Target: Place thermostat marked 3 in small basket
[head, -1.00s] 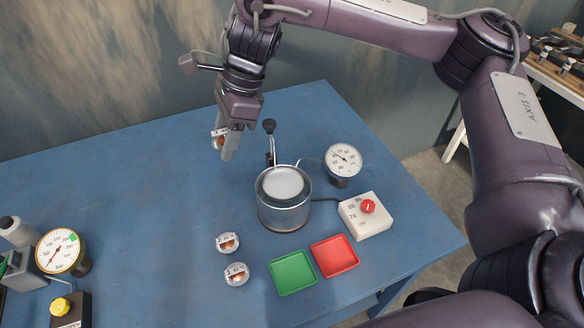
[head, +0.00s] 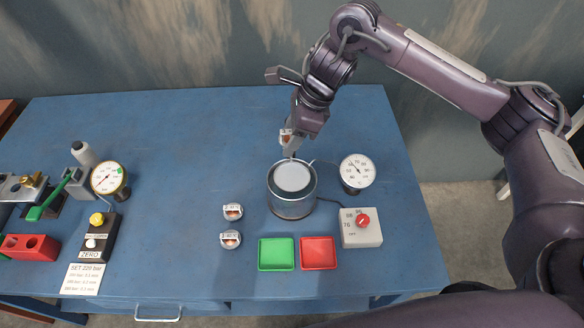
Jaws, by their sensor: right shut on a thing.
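My right gripper (head: 290,148) is shut on a small round metal thermostat (head: 286,136) with a copper-coloured middle and a white label. I cannot read the number on it. The gripper points down just behind the metal pot (head: 291,200), which has a pale round top; I cannot tell the gap between them. Two similar thermostats, one (head: 233,212) behind the other (head: 230,239), lie on the table left of the pot. I cannot make out a small basket; the lever behind the pot is mostly hidden by my gripper. My left gripper is not in view.
A green tray (head: 276,254) and a red tray (head: 318,253) lie in front of the pot. A dial gauge (head: 357,171) and a white control box (head: 361,228) with a red knob stand to its right. Gauges and tools crowd the table's left; its back middle is clear.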

